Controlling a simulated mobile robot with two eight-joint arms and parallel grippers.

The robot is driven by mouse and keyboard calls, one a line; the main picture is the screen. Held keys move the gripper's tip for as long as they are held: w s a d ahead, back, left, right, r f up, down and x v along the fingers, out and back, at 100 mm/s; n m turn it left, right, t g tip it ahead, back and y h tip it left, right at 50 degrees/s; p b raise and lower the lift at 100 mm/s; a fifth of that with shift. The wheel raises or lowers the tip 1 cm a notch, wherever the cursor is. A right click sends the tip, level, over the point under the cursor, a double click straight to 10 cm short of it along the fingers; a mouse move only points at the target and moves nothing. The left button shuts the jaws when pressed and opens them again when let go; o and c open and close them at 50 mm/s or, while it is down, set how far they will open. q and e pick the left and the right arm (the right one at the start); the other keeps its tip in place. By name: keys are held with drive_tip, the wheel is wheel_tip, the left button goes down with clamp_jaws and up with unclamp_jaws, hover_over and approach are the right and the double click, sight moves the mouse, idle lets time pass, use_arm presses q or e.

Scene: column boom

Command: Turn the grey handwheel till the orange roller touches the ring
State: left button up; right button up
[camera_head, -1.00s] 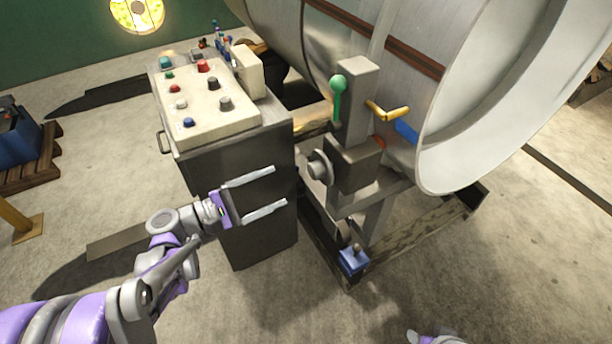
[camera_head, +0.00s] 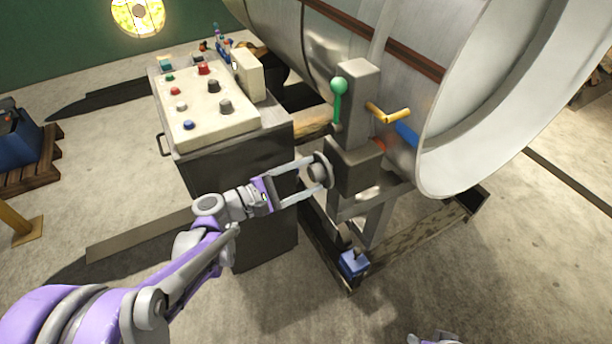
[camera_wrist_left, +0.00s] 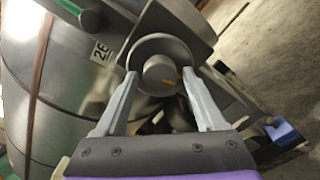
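The grey handwheel (camera_head: 319,169) sits on the left side of the grey column's lower box. It faces the camera in the left wrist view (camera_wrist_left: 158,70), with a yellow mark on its hub. My left gripper (camera_head: 316,173) has its fingers spread to either side of the wheel. In the left wrist view its fingertips (camera_wrist_left: 158,78) overlap the wheel's rim; I cannot tell whether they touch it. A small orange-red part (camera_head: 380,144), perhaps the roller, shows between the column and the big steel ring (camera_head: 432,165); contact is unclear.
A control cabinet (camera_head: 215,115) with knobs stands close left of the handwheel. A green-knobbed lever (camera_head: 339,88) and a yellow handle (camera_head: 388,114) are on the column above. A blue pedal box (camera_head: 354,262) is low on the frame. The floor in front is clear.

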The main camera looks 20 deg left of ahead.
use_arm(q)
clamp_jaws()
drive_tip(key=shift+m+p, duration=0.3)
drive_tip(key=shift+m, duration=1.3)
drive_tip(key=shift+o, duration=1.4)
unclamp_jaws()
drive_tip(key=v, duration=1.1)
drive_tip(key=shift+d, duration=0.15)
